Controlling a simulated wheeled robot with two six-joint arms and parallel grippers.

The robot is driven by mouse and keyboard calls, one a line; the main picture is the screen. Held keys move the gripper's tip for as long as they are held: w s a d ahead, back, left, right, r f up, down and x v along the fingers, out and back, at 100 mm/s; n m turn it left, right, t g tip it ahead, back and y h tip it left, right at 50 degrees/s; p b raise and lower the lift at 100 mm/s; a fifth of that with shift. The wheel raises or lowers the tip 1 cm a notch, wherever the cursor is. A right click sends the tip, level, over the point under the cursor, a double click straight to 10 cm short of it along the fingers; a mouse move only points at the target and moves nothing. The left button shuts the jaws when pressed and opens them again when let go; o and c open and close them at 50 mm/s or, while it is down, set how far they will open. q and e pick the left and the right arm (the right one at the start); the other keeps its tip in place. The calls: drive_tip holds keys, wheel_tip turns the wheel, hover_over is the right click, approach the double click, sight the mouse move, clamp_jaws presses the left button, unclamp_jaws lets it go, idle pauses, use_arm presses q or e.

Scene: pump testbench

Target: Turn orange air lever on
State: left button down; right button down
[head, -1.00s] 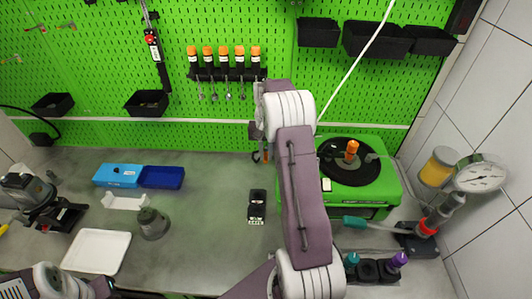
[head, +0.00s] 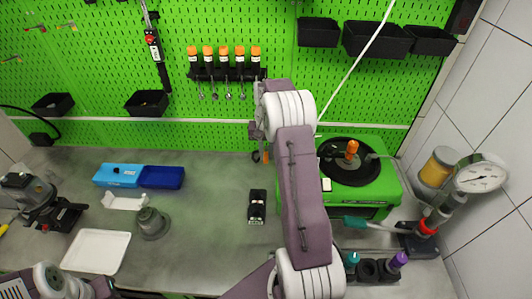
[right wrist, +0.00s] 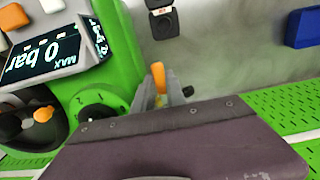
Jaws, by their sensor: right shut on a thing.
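The orange air lever (right wrist: 158,76) stands up between the fingertips of my right gripper (right wrist: 160,94) in the right wrist view, beside the green test bench (right wrist: 128,50). The gripper is shut on the lever. In the head view the right gripper (head: 259,148) is mostly hidden behind my own arm, with the orange lever tip (head: 265,156) just showing. The bench's display (right wrist: 55,52) reads 0 bar in the right wrist view.
A black turntable with an orange knob (head: 351,149) tops the green bench. A pressure gauge (head: 481,177) stands at the right wall. A small black box (head: 256,206) lies left of my arm. A blue tray (head: 162,177) and white tray (head: 96,251) lie left.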

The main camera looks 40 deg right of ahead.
drive_tip(key=shift+w+r+m, duration=0.1)
drive_tip(key=shift+w+m, duration=0.05)
drive_tip(key=shift+m, duration=0.15)
drive_tip(key=shift+w+a+r+m+p, duration=0.1)
drive_tip(key=shift+w+a+m+p, duration=0.15)
drive_tip(key=shift+m+p, duration=0.3)
drive_tip(key=shift+w+m+p, duration=1.1)
drive_tip(key=shift+w+m, duration=0.05)
drive_tip(key=shift+m, duration=1.6)
drive_tip(key=shift+w+m+p, duration=1.1)
drive_tip(key=shift+m, duration=1.65)
drive_tip(key=shift+w+m+p, duration=1.1)
drive_tip(key=shift+w+m, duration=0.05)
drive_tip(key=shift+m, duration=1.6)
drive_tip(key=c, duration=1.6)
unclamp_jaws()
drive_tip(key=shift+o, duration=1.2)
drive_tip(key=shift+f, duration=0.2)
